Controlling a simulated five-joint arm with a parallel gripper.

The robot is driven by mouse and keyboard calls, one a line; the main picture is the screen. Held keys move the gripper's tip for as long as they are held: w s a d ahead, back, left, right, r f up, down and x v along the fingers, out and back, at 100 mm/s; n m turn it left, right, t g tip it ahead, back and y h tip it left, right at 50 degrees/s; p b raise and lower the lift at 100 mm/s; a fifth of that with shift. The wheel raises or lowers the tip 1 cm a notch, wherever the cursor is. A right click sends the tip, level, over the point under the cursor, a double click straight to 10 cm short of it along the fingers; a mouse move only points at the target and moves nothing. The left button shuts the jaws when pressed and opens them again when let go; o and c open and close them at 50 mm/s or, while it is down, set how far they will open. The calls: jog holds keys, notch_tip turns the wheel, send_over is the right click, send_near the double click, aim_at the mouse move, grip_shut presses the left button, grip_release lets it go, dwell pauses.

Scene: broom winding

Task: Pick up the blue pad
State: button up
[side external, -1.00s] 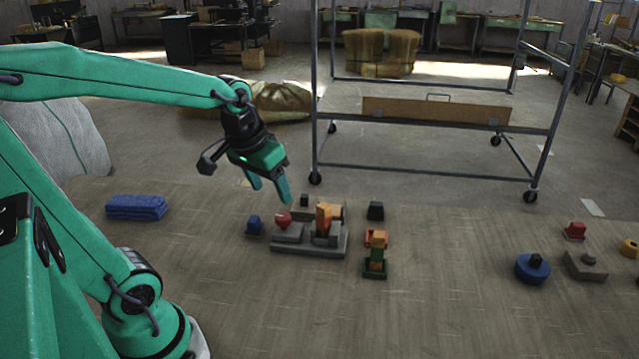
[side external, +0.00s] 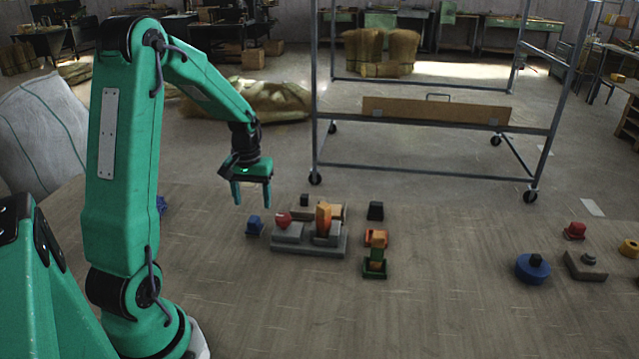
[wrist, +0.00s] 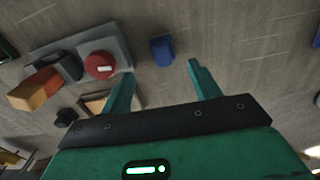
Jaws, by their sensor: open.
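The blue pad (side external: 161,205) is on the floor at the left in the side external view. My arm's upright link hides most of it, and only its right end shows. My gripper (side external: 252,203) is open and empty, pointing down above the floor, to the right of the pad and apart from it. In the wrist view my gripper's two fingers (wrist: 161,70) stand apart with nothing between them.
A small blue block (side external: 254,225) sits below my gripper, and it shows in the wrist view (wrist: 162,50). A grey base (side external: 310,247) with red and orange pieces stands right of it. A wheeled metal frame (side external: 430,172) stands behind. Floor at front centre is clear.

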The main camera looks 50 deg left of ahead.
aim_at(253, 219)
jog(key=shift+a+f, duration=0.3)
jog(key=shift+f, duration=0.05)
jog(key=shift+f, duration=0.1)
jog(key=shift+f, duration=1.2)
jog(key=shift+f, duration=0.1)
jog(key=shift+d+f, duration=0.1)
jog(key=shift+f, duration=2.4)
jog(key=c, duration=1.1)
